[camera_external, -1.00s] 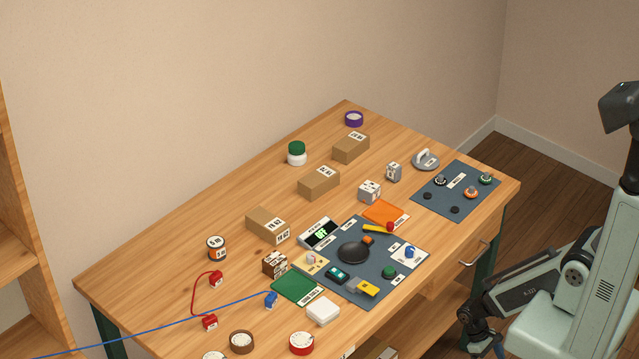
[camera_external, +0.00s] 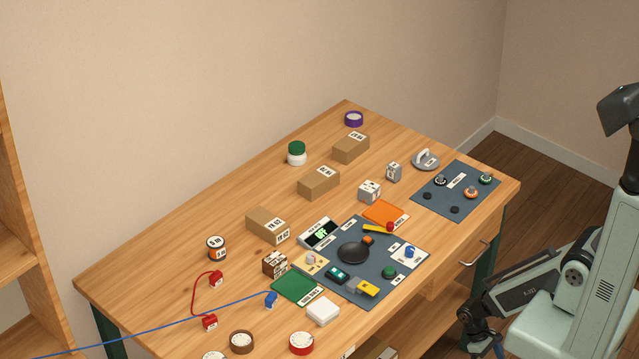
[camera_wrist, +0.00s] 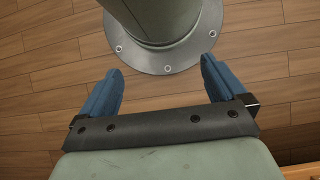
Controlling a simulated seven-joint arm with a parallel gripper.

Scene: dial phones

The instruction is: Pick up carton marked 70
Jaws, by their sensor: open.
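Three brown cardboard cartons with white labels stand apart on the wooden table in the external view. One carton (camera_external: 350,148) is near the back corner, one carton (camera_external: 318,183) is in the middle, and one carton (camera_external: 266,226) is nearer the front left. The label print is too small to tell which is marked 70. My gripper (camera_wrist: 161,65) is open in the wrist view, its two blue fingers wide apart with nothing between them. It points at the floor and my round base flange, off the table. No carton shows in the wrist view.
A dark mat (camera_external: 380,290) with switches and a black disc lies right of the front carton. A second mat (camera_external: 438,203) with knobs is at the right. A green-lidded jar (camera_external: 297,154) stands near the back cartons. A blue cable (camera_external: 150,331) crosses the front left.

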